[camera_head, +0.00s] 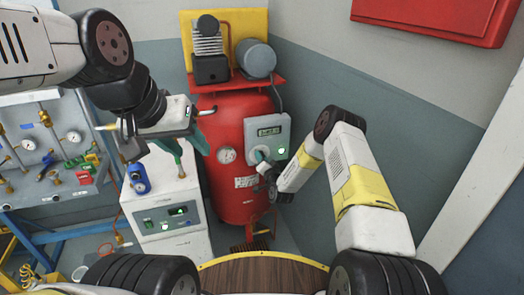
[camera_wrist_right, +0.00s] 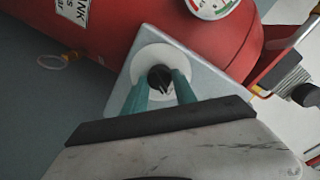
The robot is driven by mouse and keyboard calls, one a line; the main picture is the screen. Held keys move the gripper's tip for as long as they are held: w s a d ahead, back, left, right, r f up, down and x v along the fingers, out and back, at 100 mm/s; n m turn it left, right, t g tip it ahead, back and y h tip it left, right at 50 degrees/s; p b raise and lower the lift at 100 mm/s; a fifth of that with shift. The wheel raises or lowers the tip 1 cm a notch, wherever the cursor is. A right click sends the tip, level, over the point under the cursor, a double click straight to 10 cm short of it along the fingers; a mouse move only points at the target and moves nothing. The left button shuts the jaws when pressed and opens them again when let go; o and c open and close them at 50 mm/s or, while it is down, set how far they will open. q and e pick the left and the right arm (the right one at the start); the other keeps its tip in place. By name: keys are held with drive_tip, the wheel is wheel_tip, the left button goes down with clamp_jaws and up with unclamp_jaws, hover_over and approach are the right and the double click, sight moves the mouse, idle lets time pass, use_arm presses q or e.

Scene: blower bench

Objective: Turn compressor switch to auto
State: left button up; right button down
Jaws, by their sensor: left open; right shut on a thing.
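The red compressor (camera_head: 234,190) stands upright against the wall, with a grey control box (camera_head: 266,134) on its front right side. The box has a small display, a green light and a switch. In the right wrist view, the switch is a black knob (camera_wrist_right: 160,77) on a round white plate (camera_wrist_right: 146,62). My right gripper (camera_wrist_right: 159,84) has its teal fingers on either side of the knob, shut on it. In the head view, my right gripper (camera_head: 262,160) partly hides the switch. My left gripper (camera_head: 190,150) is open and empty, in the air left of the tank. The knob's exact setting is hard to read.
A white cabinet (camera_head: 165,215) with a small display and a blue item (camera_head: 138,178) on top stands left of the compressor. A gauge panel (camera_head: 45,145) is at far left. A wooden surface (camera_head: 262,275) lies in front.

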idle(0.5)
drive_tip(key=c, duration=1)
unclamp_jaws()
drive_tip(key=shift+s, duration=0.1)
drive_tip(key=v, duration=0.7)
drive_tip(key=shift+s, duration=0.3)
drive_tip(key=shift+d, duration=0.15)
